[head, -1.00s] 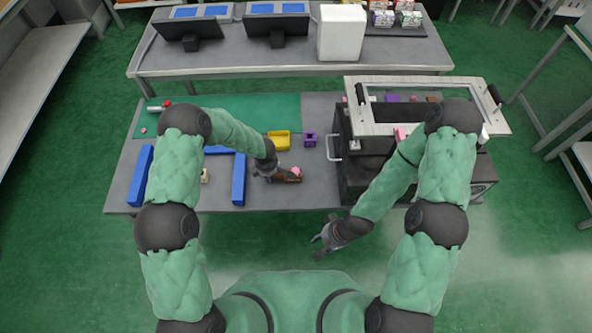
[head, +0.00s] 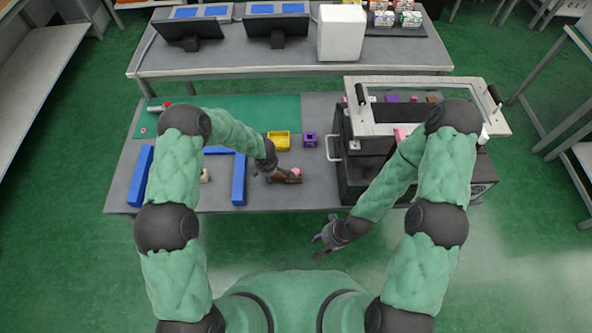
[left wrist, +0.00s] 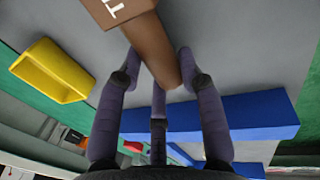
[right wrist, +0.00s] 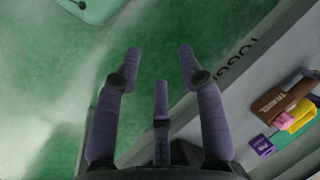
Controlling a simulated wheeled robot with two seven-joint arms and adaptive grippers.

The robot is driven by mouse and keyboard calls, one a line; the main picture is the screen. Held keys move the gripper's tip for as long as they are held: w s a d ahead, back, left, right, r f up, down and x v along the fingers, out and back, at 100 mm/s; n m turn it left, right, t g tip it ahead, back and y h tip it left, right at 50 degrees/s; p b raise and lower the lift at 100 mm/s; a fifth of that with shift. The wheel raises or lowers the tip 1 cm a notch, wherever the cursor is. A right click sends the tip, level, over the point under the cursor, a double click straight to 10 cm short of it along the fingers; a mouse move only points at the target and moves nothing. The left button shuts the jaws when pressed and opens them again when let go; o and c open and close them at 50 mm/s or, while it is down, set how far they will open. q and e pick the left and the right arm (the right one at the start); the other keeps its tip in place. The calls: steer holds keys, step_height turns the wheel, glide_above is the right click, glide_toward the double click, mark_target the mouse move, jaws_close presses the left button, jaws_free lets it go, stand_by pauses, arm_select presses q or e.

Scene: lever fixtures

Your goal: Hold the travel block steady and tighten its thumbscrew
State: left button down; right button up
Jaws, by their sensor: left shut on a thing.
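The travel block (head: 289,179) is a brown block on the near part of the grey table, with lettering in the right wrist view (right wrist: 275,103). Its pink thumbscrew (head: 296,172) stands at its right end in the head view; it also shows in the right wrist view (right wrist: 285,120). My left gripper (head: 272,175) is shut on a narrow brown part of the block, between its fingers in the left wrist view (left wrist: 158,65). My right gripper (head: 319,246) is open and empty, over the green floor in front of the table, apart from the block.
A yellow bin (head: 278,140) and a purple box (head: 310,139) stand behind the block. Blue bars (head: 239,180) lie to its left. A dark case with a framed lid (head: 350,180) stands to its right. Bare table surrounds the block.

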steer(key=o, duration=0.3)
steer(key=w+d+r+n+t+h, duration=0.1)
steer(key=w+d+n+t+h, duration=0.2)
steer(key=w, duration=0.7)
step_height(320, 180, up, 13)
steer(key=g+h, duration=0.1)
steer(key=g, duration=0.2)
glide_above(295, 171)
steer(key=shift+m, duration=0.4)
step_height(295, 171, down, 12)
steer(key=shift+r, duration=0.1)
steer(key=shift+c, duration=0.2)
